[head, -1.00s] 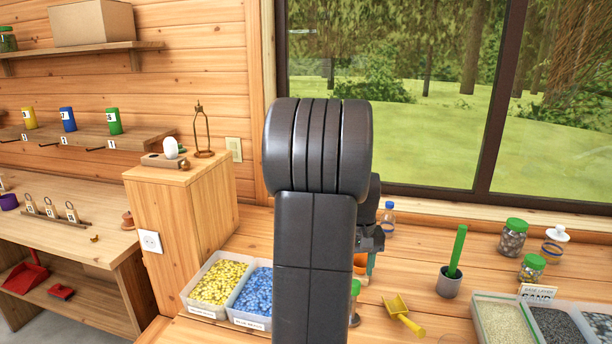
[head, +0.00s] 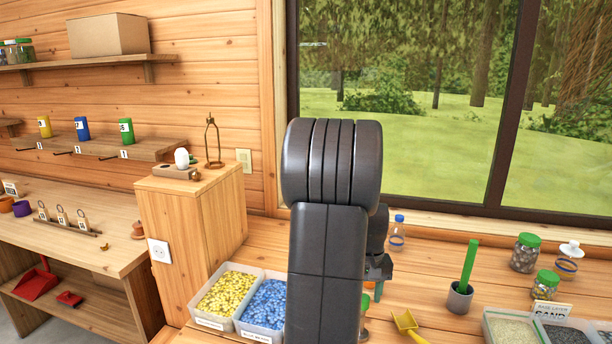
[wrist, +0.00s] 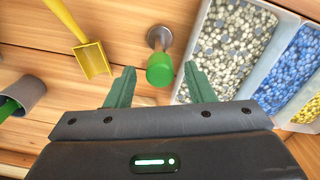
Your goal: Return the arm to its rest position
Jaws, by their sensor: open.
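My arm stands upright in the middle of the head view and hides part of the bench behind it. My gripper shows in the wrist view (wrist: 162,88) with its two green fingers spread apart and nothing held between them. In the head view the fingers are mostly hidden behind my arm.
On the bench are bins of yellow pebbles (head: 224,296) and blue pebbles (head: 264,306), a yellow scoop (head: 407,324), a grey cup (head: 459,299) with a green stick, lidded jars (head: 525,253) and a sand tray (head: 512,329). A wooden cabinet (head: 190,222) stands left. A window is behind.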

